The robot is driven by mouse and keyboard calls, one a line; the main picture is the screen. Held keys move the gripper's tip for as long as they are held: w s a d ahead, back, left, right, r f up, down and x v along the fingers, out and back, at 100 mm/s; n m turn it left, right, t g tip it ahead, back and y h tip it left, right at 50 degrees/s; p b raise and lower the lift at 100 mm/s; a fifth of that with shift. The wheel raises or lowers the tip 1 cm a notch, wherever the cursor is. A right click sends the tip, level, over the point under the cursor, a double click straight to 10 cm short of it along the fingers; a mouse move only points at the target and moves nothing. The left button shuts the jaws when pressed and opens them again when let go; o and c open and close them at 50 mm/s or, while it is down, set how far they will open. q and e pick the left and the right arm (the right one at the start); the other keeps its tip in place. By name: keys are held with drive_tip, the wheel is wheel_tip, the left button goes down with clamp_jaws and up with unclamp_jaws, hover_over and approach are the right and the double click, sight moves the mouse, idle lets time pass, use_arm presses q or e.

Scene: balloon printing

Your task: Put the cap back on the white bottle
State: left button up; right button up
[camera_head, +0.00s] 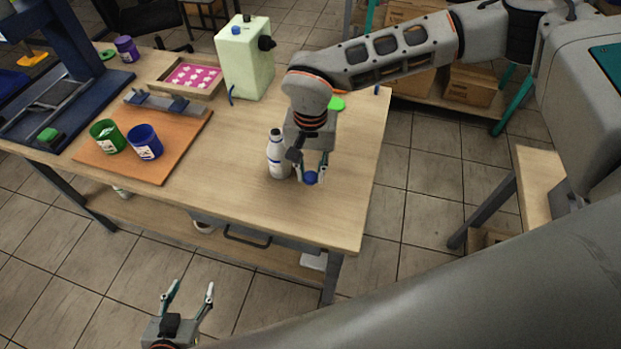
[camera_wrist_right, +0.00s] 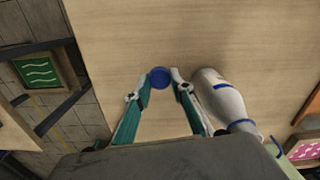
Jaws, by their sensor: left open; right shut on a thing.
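The white bottle (camera_head: 278,158) stands upright on the wooden table, with a dark neck opening and a blue band. It also shows in the right wrist view (camera_wrist_right: 222,98), just right of the fingers. My right gripper (camera_head: 311,177) is shut on the round blue cap (camera_wrist_right: 159,77), which also shows between the fingers in the head view (camera_head: 310,178). The gripper is beside the bottle, to its right in the head view. The gap between cap and table is hard to judge. My left gripper (camera_head: 189,296) is open and empty, low in front of the table.
An orange board (camera_head: 165,160) carries a green cup (camera_head: 107,136) and a blue cup (camera_head: 145,142) left of the bottle. A pale green box (camera_head: 245,62) stands behind. A tray with a pink patterned sheet (camera_head: 192,77) is farther back. The front right tabletop (camera_head: 345,215) is clear.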

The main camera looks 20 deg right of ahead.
sight(310, 176)
use_arm(q)
drive_tip(key=shift+f, duration=0.25)
use_arm(e)
wheel_tip(310, 176, up, 16)
drive_tip(key=s+d+f+n, duration=0.2)
drive_tip(key=d+f+n, duration=0.3)
drive_tip(key=d, duration=0.5)
drive_tip(key=shift+f, duration=0.1)
use_arm(q)
drive_tip(key=c, duration=0.7)
drive_tip(key=shift+s, duration=0.1)
drive_tip(key=shift+d, duration=0.1)
